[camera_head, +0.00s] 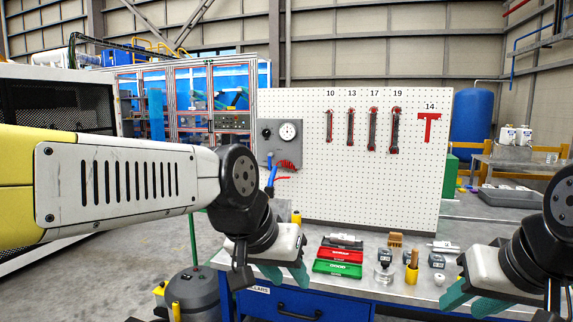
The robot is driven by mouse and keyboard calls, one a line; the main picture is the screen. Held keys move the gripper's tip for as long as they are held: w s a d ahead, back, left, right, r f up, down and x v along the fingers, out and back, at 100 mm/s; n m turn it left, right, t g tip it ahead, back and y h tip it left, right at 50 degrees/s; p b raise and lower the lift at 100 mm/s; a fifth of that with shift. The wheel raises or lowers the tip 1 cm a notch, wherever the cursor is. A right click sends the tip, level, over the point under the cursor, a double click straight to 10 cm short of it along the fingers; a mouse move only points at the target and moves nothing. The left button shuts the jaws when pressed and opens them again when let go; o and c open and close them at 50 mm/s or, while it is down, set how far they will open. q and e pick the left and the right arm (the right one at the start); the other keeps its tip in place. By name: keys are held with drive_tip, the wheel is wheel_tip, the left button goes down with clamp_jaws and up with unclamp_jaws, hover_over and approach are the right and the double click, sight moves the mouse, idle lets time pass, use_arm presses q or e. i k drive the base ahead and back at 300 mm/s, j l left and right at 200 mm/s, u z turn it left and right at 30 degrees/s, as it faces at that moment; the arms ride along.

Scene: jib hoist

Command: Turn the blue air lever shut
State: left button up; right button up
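A grey panel (267,133) with a round gauge (288,131) is mounted at the left edge of the white pegboard. A small blue part (270,160), which looks like the blue air lever, shows low on this panel, beside a red coiled part (287,165). A blue piece, perhaps a hose, hangs just below it, and my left wrist hides some of that area. My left gripper (284,273) is below the panel, over the bench's left end, apart from the lever; its teal fingers look spread and empty. My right gripper (474,300) is at the bench's right front, also spread and empty.
The pegboard (350,180) holds several wrenches and a red T-handle (429,127). On the bench lie red and green cases (338,267), a jar (384,271) and small tools between my grippers. A grey drum (194,292) stands on the floor left of the bench.

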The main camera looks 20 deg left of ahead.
sight(270, 155)
drive_tip(key=u, duration=1)
drive_tip(key=i+j+u, duration=0.15)
drive_tip(key=i+u, duration=0.2)
drive_tip(key=i, duration=0.2)
drive_tip(key=i+u, duration=0.35)
drive_tip(key=i, duration=0.45)
